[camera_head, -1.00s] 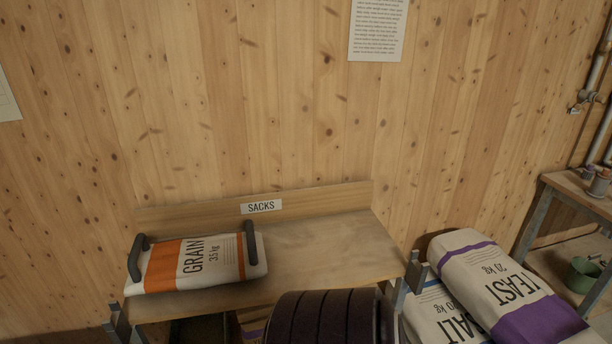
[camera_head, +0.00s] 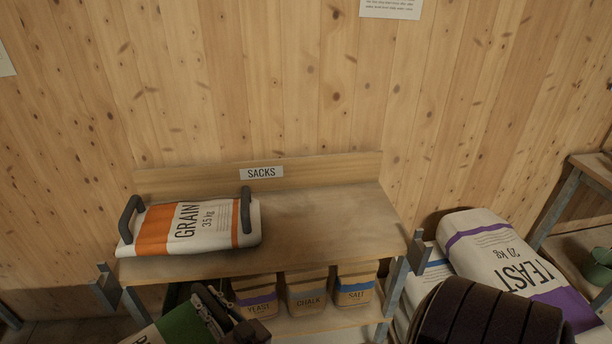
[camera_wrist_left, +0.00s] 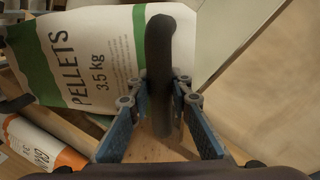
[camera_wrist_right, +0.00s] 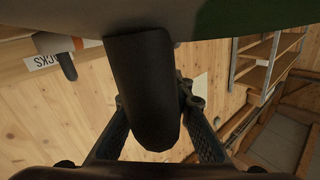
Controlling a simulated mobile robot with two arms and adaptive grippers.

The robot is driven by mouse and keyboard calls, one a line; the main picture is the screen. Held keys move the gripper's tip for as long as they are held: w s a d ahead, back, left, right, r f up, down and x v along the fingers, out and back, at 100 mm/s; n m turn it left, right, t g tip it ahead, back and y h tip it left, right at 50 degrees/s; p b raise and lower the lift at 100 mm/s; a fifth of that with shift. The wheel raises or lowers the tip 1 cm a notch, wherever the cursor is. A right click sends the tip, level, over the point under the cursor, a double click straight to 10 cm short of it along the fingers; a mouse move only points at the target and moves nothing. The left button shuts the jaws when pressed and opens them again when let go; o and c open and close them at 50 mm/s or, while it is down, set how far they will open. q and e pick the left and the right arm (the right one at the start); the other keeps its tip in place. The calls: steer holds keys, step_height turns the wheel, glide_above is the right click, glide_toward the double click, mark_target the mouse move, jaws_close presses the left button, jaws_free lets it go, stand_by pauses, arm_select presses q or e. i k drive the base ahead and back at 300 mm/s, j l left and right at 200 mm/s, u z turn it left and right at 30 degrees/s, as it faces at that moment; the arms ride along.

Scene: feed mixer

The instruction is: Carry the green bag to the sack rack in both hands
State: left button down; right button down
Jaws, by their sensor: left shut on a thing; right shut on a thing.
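The green bag (camera_head: 176,326), white with green bands, shows only in part at the bottom of the head view, in front of the rack. In the left wrist view the bag (camera_wrist_left: 84,60) reads PELLETS 3.5 kg. My left gripper (camera_wrist_left: 158,90) is shut on its dark handle; it is not seen in the head view. My right gripper (camera_head: 228,312) is at the bag's right end; in the right wrist view it (camera_wrist_right: 150,100) is shut on the other dark handle. The sack rack (camera_head: 320,220), labelled SACKS, has a bare top on its middle and right.
An orange-banded GRAIN bag (camera_head: 160,232) with two dark handles lies on the rack's left part. Small YEAST, CHALK and SALT sacks (camera_head: 307,294) stand on the shelf below. Large sacks (camera_head: 490,255) are piled right of the rack. A side table (camera_head: 590,172) stands far right.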

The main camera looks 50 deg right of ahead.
mark_target(335, 227)
steer(key=l+z, duration=0.15)
steer(key=z, duration=0.25)
steer(key=l+z, duration=0.2)
steer(key=z, duration=0.25)
steer(key=k+l, duration=0.05)
